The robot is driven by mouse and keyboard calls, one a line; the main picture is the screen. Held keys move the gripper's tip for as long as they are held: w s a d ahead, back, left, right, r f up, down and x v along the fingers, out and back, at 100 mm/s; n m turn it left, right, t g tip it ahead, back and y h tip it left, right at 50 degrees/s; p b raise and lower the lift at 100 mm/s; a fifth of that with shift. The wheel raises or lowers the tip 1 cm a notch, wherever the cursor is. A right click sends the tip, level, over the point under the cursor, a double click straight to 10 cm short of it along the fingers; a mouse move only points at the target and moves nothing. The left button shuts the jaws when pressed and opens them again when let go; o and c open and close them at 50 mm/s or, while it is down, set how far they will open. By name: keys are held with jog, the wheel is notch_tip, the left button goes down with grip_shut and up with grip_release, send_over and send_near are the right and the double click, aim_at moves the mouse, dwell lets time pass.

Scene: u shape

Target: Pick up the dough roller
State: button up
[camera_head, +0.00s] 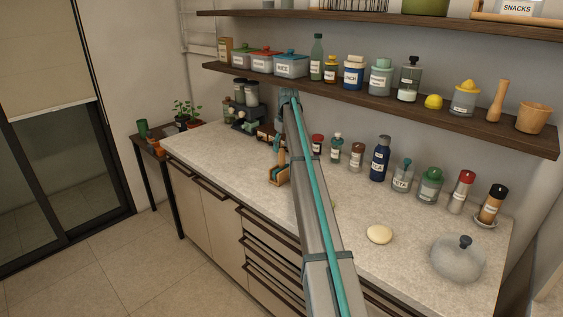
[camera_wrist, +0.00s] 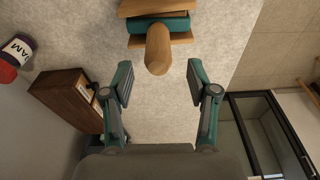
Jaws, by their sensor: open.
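The dough roller shows in the wrist view as a rounded wooden handle (camera_wrist: 158,52) with a teal part behind it. It rests in a wooden stand (camera_wrist: 185,39) at the top of the view. In the head view, the wooden stand with teal in it (camera_head: 280,175) is on the counter, beyond my arm's left side. My gripper (camera_wrist: 159,88) is open and empty. Its two teal-grey fingers are apart, and the handle's end lies ahead of the gap between them, not between the fingertips. My arm hides part of this area in the head view.
A brown wooden box (camera_wrist: 65,97) stands close to the left finger, with a jam jar (camera_wrist: 20,48) beyond. Several jars and bottles line the wall, including a blue bottle (camera_head: 380,160). A shelf (camera_head: 330,85) runs above. The counter's front left (camera_head: 225,160) is clear.

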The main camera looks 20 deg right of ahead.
aim_at(281, 155)
jog(key=shift+w+f+p, duration=0.2)
jog(key=shift+f+p, duration=0.45)
jog(key=shift+f, duration=0.75)
jog(key=shift+w+f+p, duration=0.2)
jog(key=shift+f+p, duration=0.4)
jog(key=shift+f, duration=0.75)
grip_shut()
